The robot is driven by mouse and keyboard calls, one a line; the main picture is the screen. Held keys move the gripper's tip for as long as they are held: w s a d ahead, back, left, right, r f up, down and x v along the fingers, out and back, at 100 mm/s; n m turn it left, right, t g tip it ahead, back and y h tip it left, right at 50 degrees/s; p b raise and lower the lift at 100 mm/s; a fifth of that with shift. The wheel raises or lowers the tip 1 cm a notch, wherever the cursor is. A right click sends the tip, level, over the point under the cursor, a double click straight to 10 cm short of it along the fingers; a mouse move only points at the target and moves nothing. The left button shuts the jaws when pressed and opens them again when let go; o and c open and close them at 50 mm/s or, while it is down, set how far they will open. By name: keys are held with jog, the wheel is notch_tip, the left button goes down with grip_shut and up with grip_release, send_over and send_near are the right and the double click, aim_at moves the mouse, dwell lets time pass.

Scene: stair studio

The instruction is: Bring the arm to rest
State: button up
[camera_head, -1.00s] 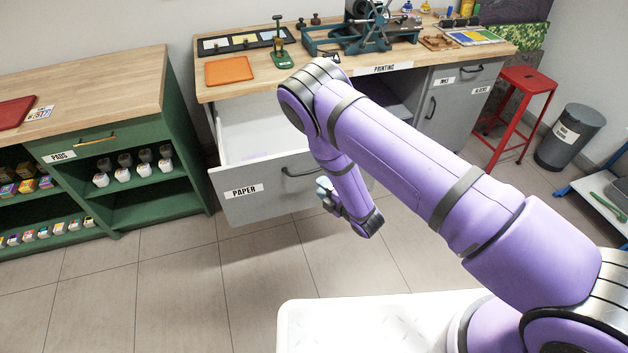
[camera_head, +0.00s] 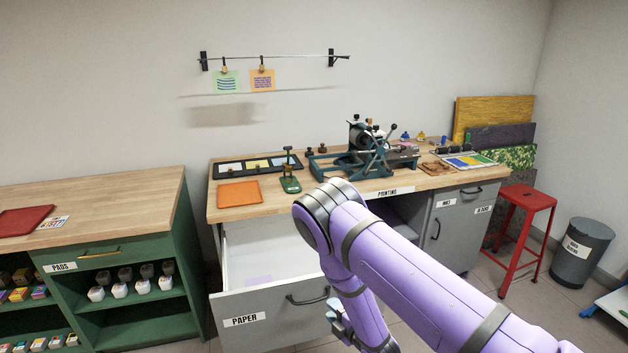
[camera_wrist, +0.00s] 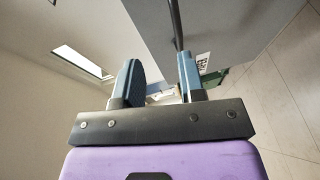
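My purple arm is folded at the lower right of the head view. My gripper (camera_head: 338,322) hangs in front of the open paper drawer, partly hidden behind my forearm. In the wrist view my gripper (camera_wrist: 158,82) shows two blue-grey fingers held apart with nothing gripped between them. The drawer front (camera_head: 270,312), labelled PAPER, is pulled out from the grey printing desk. The drawer handle (camera_head: 308,297) is close to the gripper in the head view; I cannot tell whether they touch.
The printing bench (camera_head: 300,200) carries a press (camera_head: 365,155), an orange tray (camera_head: 239,193) and a stamp stand (camera_head: 290,180). A green cabinet (camera_head: 150,250) stands at left. A red stool (camera_head: 525,215) and a grey bin (camera_head: 580,250) stand at right. Floor shows at the lower right.

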jog(key=w+d+r+m+h, duration=0.2)
jog(key=w+r+m+h, duration=0.15)
jog(key=r, duration=0.55)
jog(key=w+d+r+m+h, duration=0.25)
jog(key=w+r+m, duration=0.2)
jog(key=r, duration=0.45)
jog(key=s+d+r+m+g+h, duration=0.1)
jog(key=s+d+r+m, duration=0.2)
jog(key=r, duration=0.6)
jog(key=s+d+r+m+g, duration=0.1)
jog(key=d+r+m, duration=0.2)
jog(key=d+r, duration=0.35)
jog(key=s+d+r+m+g+h, duration=0.1)
jog(key=s+d+r+m+g, duration=0.15)
jog(key=s+r, duration=0.55)
jog(key=s+d+r+m+g+h, duration=0.1)
jog(key=s+d+r+m, duration=0.25)
jog(key=s+r, duration=0.4)
jog(key=s+d+r+m+g, duration=0.1)
jog(key=s+d+m, duration=0.1)
jog(key=s, duration=0.8)
jog(key=s+d+r+m+g, duration=0.1)
jog(key=s+d+r, duration=0.1)
jog(key=s, duration=0.8)
jog(key=shift+s+r+m+h, duration=0.15)
jog(key=shift+s+m+h, duration=0.15)
jog(key=shift+m, duration=0.1)
jog(key=shift+g, duration=0.25)
